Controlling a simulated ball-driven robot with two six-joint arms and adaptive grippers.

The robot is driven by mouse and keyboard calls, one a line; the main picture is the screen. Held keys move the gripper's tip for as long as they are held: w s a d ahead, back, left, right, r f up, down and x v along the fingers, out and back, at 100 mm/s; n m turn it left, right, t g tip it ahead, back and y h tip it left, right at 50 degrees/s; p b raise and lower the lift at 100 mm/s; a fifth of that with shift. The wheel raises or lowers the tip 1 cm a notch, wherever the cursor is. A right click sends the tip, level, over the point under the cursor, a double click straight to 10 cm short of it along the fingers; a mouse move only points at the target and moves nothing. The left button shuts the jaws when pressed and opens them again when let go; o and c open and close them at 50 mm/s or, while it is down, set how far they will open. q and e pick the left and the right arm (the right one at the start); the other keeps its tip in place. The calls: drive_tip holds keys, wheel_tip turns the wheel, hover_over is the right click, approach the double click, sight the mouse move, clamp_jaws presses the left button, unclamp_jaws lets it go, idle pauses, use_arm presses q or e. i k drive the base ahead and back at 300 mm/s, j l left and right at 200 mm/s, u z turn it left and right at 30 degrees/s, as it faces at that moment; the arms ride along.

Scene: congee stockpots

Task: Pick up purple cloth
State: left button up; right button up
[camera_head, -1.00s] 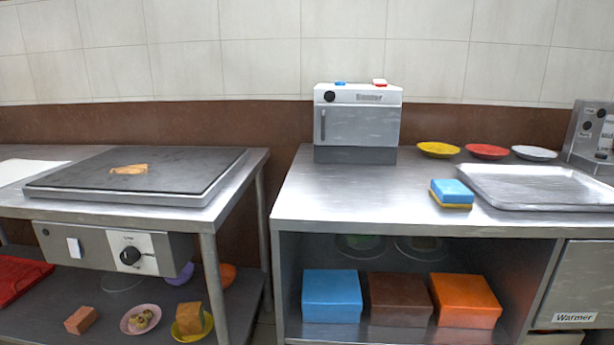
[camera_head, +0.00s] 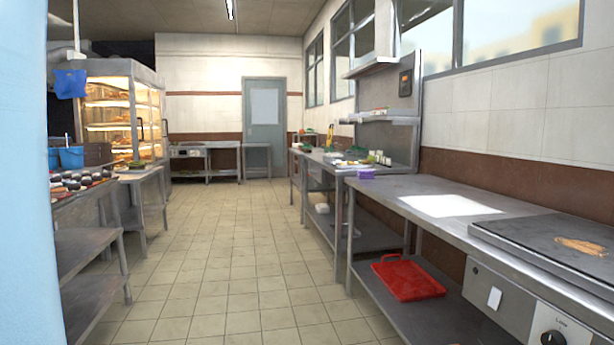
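A small purple item (camera_head: 366,173) sits at the near end of the far steel counter on the right side of the aisle. It is too small to tell whether it is a cloth. Neither of my grippers is in view.
The tiled floor aisle (camera_head: 235,255) is clear down to the grey door (camera_head: 264,115). A steel table (camera_head: 420,208) with a griddle (camera_head: 560,240) stands at right, a red tray (camera_head: 407,278) on its lower shelf. A lit food cabinet (camera_head: 118,110) stands left. A pale blue surface (camera_head: 25,180) fills the left edge.

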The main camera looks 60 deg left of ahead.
sight(362, 175)
drive_tip(key=u, duration=1.45)
